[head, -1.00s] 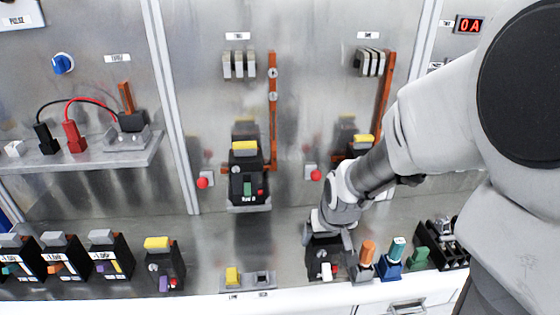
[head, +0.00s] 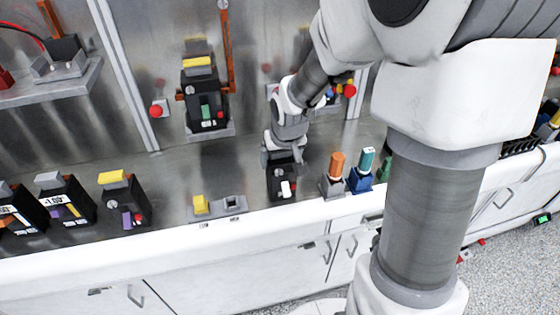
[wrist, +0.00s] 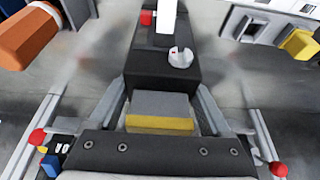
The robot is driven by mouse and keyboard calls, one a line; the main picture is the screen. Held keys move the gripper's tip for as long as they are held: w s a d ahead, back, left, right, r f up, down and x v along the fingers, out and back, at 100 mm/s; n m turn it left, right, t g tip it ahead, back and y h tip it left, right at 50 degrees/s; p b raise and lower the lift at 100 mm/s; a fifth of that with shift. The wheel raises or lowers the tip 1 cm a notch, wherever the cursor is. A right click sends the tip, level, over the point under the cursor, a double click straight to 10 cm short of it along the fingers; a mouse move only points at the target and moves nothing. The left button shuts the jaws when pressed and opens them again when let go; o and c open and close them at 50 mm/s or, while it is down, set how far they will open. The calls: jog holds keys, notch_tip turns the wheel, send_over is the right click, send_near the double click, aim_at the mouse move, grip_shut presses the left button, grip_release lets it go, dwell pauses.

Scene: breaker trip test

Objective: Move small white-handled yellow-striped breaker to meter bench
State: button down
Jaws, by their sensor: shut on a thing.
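The small black breaker (head: 282,184) with a white handle is at the front of the steel counter in the head view. My gripper (head: 283,155) reaches down onto its top from behind. In the wrist view the breaker (wrist: 165,72) lies between my fingers (wrist: 160,108), which are shut on its grey top block with a yellow stripe. The white handle (wrist: 165,25) points away from my palm. I cannot tell whether its base touches the counter. A shelf with a socket block (head: 52,92), perhaps the meter bench, is at the upper left, cut by the frame edge.
An orange-handled tool (head: 337,172) and a teal-handled one (head: 364,168) stand close right of the breaker. A low tray with a yellow block (head: 200,204) is at left. More breakers (head: 122,200) stand farther left. A breaker (head: 203,100) is mounted on the panel behind.

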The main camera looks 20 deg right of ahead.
jog(key=shift+f, duration=0.15)
grip_release()
jog(key=shift+r, duration=0.2)
jog(key=shift+r, duration=0.25)
jog(key=v, duration=1.2)
jog(key=s+r, duration=0.2)
jog(key=s, duration=0.6)
jog(key=s+r+t, duration=0.1)
jog(key=s+r, duration=0.2)
jog(key=s, duration=0.5)
jog(key=shift+s+r+p, duration=0.2)
jog(key=shift+s+p, duration=0.05)
jog(key=shift+p, duration=0.15)
